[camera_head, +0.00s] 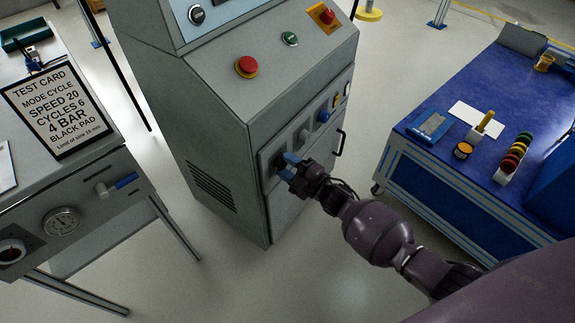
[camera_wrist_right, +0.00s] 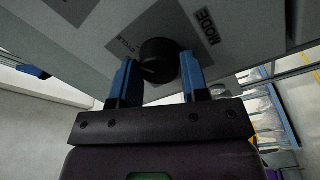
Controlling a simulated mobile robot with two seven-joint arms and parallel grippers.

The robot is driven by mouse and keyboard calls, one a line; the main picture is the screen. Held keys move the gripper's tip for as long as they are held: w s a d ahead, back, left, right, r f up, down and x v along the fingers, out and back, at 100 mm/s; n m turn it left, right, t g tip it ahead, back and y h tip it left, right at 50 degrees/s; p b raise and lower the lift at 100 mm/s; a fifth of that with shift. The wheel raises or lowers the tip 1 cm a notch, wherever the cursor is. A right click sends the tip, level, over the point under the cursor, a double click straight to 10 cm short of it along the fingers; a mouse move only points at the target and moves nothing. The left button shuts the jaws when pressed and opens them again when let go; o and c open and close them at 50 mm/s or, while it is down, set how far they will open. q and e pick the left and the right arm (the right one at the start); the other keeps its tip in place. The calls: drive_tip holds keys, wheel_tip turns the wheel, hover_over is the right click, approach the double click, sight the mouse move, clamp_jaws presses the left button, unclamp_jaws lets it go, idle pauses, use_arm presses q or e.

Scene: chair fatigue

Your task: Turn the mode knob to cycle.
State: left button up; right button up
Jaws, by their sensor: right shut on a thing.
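The mode knob is a round black knob (camera_wrist_right: 158,62) on a grey panel, beside the printed word MODE, in the right wrist view. A smaller label that seems to read CYCLE is printed to its upper left. My right gripper (camera_wrist_right: 156,85) has its two blue fingers on either side of the knob and is shut on it. In the head view my right gripper (camera_head: 285,166) is at the left end of the control row on the front of the grey cabinet (camera_head: 225,115), and hides the knob there. My left gripper is not in view.
A red mushroom button (camera_head: 246,67) and a green button (camera_head: 290,39) sit on the cabinet's sloped top. More knobs (camera_head: 323,116) lie right of the gripper. A test card (camera_head: 57,108) stands on the left bench. A blue-topped table (camera_head: 480,95) is at right, with clear floor between.

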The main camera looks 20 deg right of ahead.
drive_tip(key=o, duration=0.9)
drive_tip(key=shift+s, duration=0.1)
drive_tip(key=shift+s+d, duration=0.15)
drive_tip(key=shift+s, duration=0.05)
use_arm(q)
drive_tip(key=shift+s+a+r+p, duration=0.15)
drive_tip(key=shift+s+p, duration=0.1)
drive_tip(key=shift+p, duration=0.5)
use_arm(e)
drive_tip(key=v, duration=1)
drive_tip(key=shift+s, duration=0.1)
